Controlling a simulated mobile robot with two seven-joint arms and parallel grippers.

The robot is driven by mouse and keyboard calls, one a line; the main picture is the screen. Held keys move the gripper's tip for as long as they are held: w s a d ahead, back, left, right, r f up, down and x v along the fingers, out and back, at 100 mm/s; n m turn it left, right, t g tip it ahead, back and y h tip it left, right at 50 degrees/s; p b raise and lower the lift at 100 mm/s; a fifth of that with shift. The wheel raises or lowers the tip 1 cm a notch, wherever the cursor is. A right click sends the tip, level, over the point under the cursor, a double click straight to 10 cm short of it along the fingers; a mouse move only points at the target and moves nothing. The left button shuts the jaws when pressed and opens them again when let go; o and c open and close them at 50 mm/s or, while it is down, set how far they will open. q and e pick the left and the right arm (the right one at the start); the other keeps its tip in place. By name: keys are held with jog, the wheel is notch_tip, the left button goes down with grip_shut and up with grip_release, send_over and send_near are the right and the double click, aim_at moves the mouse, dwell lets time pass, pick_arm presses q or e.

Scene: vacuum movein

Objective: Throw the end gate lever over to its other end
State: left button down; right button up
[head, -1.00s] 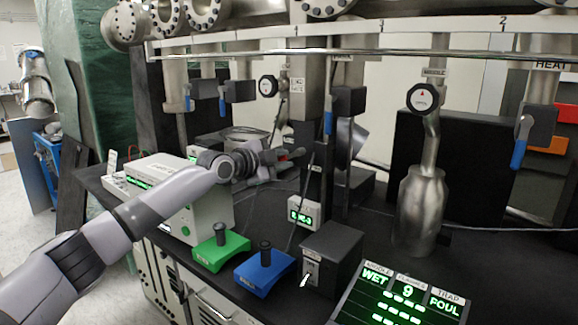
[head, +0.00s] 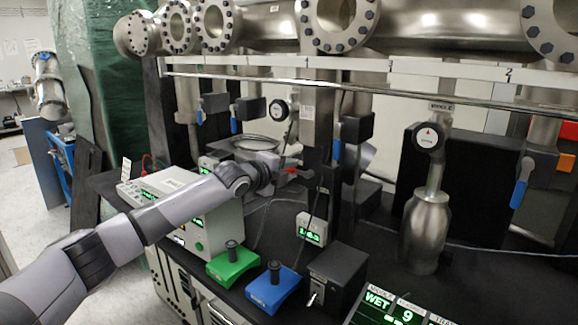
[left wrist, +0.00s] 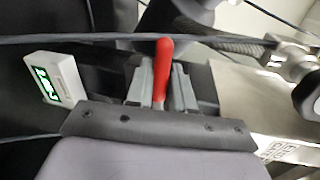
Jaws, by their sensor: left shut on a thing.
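The end gate lever shows as a red handle (left wrist: 163,68) in the left wrist view, lying between the grey fingers of my left gripper (left wrist: 160,88). The lever's pivot and lower part are hidden by the gripper. My right gripper is in neither view.
A white box with a green display (head: 311,229) stands right of the gripper. A green pedestal (head: 233,263), a blue pedestal (head: 273,288) and a black switch box (head: 337,277) stand nearer. Steel pipes (head: 420,30) and a rail run overhead. A thin cable hangs near the post.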

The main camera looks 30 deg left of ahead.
pick_arm(q)
jog(key=shift+r, duration=0.65)
jog(key=c, duration=1.2)
grip_release()
jog(key=shift+w, duration=0.1)
jog(key=shift+f, duration=0.1)
jog(key=shift+f, duration=0.1)
jog(key=shift+s, duration=0.35)
jog(key=shift+b+v, duration=0.65)
jog(key=shift+v, duration=2.65)
jog(key=shift+f, duration=0.1)
